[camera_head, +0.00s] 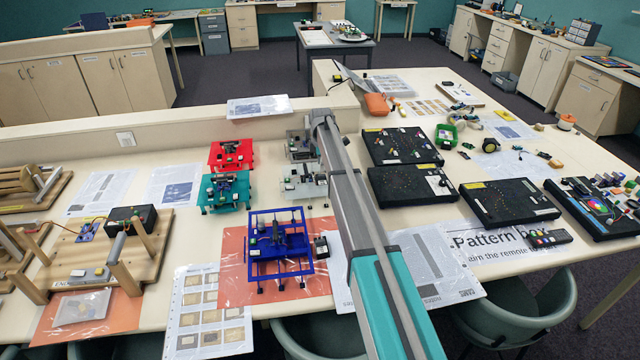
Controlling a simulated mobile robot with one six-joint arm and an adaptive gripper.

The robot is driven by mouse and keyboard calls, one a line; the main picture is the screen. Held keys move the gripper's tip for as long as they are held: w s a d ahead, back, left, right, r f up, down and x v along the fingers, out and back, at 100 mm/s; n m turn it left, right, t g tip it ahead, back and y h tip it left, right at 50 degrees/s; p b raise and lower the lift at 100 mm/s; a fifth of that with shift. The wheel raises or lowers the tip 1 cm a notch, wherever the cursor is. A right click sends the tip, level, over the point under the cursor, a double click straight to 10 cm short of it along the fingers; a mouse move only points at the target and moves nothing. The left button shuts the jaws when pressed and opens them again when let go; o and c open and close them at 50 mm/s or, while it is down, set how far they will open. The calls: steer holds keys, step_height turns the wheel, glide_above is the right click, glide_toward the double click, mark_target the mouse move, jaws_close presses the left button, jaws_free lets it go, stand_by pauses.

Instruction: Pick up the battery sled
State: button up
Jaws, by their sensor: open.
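No part is clearly readable as the battery sled. A small dark block with a pale face (321,247) sits at the right side of a blue open frame (262,268) carrying small electronics; I cannot tell whether it is the sled. A larger black box (131,218) rests on a wooden stand at the left. My arm reaches from the bottom edge up to the far side of the table, beside two grey frames (303,181) (300,147). My gripper does not show; the arm hides part of the table.
Red (231,155) and teal (225,190) frames stand left of the grey ones. Black boards (508,201) and a remote (548,238) lie to the right. Paper sheets (208,315) cover the front. A low partition (180,127) runs behind; chairs (515,310) stand at the front edge.

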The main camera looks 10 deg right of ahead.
mark_target(321, 175)
steer(key=shift+d+f+b, duration=0.15)
steer(key=shift+f+b, duration=2.35)
steer(key=shift+f, duration=0.1)
steer(key=shift+c, duration=0.3)
jaws_close()
